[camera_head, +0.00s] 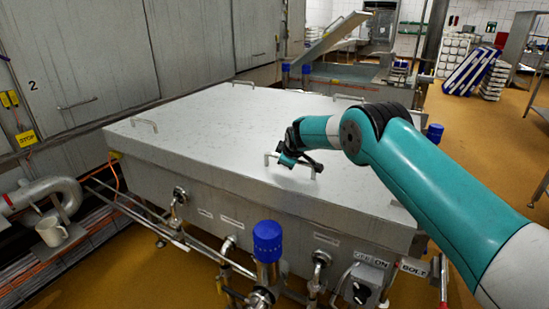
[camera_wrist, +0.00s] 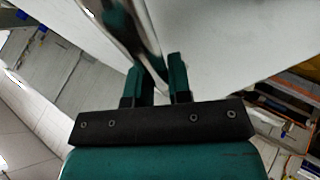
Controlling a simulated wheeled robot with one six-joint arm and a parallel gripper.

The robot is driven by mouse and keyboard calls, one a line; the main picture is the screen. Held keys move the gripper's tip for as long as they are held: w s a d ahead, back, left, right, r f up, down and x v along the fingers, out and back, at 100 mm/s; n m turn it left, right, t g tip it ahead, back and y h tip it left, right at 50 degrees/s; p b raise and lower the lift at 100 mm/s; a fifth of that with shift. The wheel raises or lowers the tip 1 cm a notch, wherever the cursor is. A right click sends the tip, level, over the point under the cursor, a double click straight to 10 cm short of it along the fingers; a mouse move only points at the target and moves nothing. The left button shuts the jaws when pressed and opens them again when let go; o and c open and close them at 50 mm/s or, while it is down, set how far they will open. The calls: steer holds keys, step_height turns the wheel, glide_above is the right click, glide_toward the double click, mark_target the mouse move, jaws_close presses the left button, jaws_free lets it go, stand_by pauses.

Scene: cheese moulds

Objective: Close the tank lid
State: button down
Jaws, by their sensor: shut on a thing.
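The tank (camera_head: 250,205) is a large steel box in the middle of the head view. Its flat grey lid (camera_head: 220,125) lies level on top and looks shut, with no gap that I can see. The lid has several bar handles, one of them the front handle (camera_head: 291,166) by my gripper. My gripper (camera_head: 301,163) is at this front handle, shut on it. In the wrist view the handle bar (camera_wrist: 138,35) runs between the two teal fingers of my gripper (camera_wrist: 161,82). The pale lid surface (camera_wrist: 220,40) lies beyond.
A blue-capped valve (camera_head: 267,240) and pipes stand along the tank's front. A switch box (camera_head: 366,286) is at the front right. Grey cabinets (camera_head: 75,60) line the left. Open orange floor (camera_head: 500,130) lies on the right.

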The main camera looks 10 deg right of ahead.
steer(key=shift+s+a+f, duration=0.2)
steer(key=shift+f, duration=0.5)
steer(key=c, duration=1.1)
jaws_free()
steer(key=shift+w+f, duration=0.1)
steer(key=shift+o, duration=0.2)
steer(key=shift+w+d, duration=0.1)
steer(key=shift+d+r, duration=0.1)
steer(key=shift+r, duration=0.15)
steer(key=shift+r, duration=0.1)
steer(key=shift+r, duration=0.2)
steer(key=b+v, duration=0.3)
steer(key=v, duration=1.4)
steer(key=shift+f, duration=0.1)
